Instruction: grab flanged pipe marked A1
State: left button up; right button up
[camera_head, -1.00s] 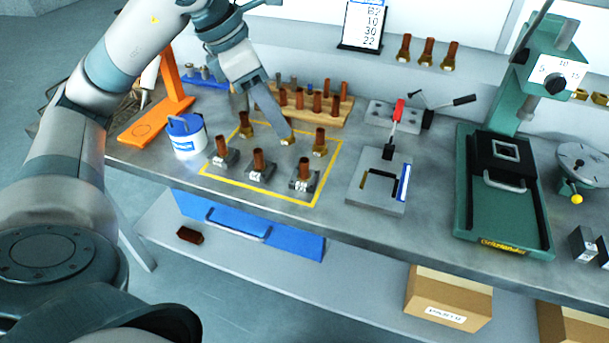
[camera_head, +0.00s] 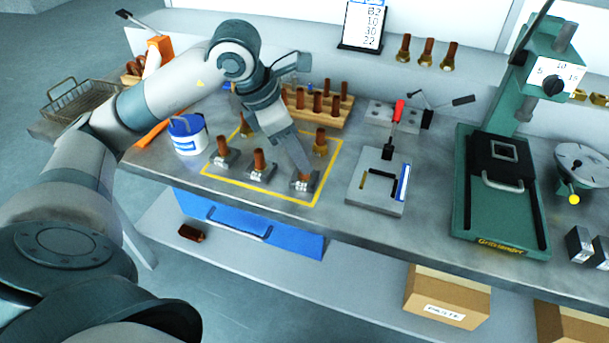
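A yellow outlined square (camera_head: 238,187) on the bench holds several brown pipes. Three in the front row stand upright on dark bases with small white labels: a left one (camera_head: 221,150), a middle one (camera_head: 258,160) and a right one (camera_head: 304,180). The markings are too small to read, so I cannot tell which is A1. A pipe with a brass flange (camera_head: 320,142) stands at the back right of the square. My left gripper (camera_head: 306,168) points down at the right front pipe and overlaps it; whether it touches is unclear. Its fingers are too small to judge. My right gripper is not in view.
A wooden rack of pipes (camera_head: 330,117) stands behind the square. A white-blue can (camera_head: 187,135) is at left. A clamp fixture (camera_head: 376,190) and a green press (camera_head: 500,215) stand to the right. A wire basket (camera_head: 80,103) is at far left.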

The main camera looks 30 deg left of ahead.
pick_arm(q)
jog(key=shift+f, duration=0.1)
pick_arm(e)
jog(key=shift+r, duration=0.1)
pick_arm(q)
jog(key=shift+w+f+p, duration=0.25)
jog(key=shift+f+p, duration=0.05)
jog(key=shift+f, duration=0.3)
jog(key=shift+a+p+x, duration=0.2)
jog(key=shift+p+x, duration=0.25)
jog(key=shift+x, duration=1.45)
jog(key=shift+w, duration=0.1)
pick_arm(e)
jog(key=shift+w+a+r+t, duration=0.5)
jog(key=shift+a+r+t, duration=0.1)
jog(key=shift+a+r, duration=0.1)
pick_arm(q)
grip_shut()
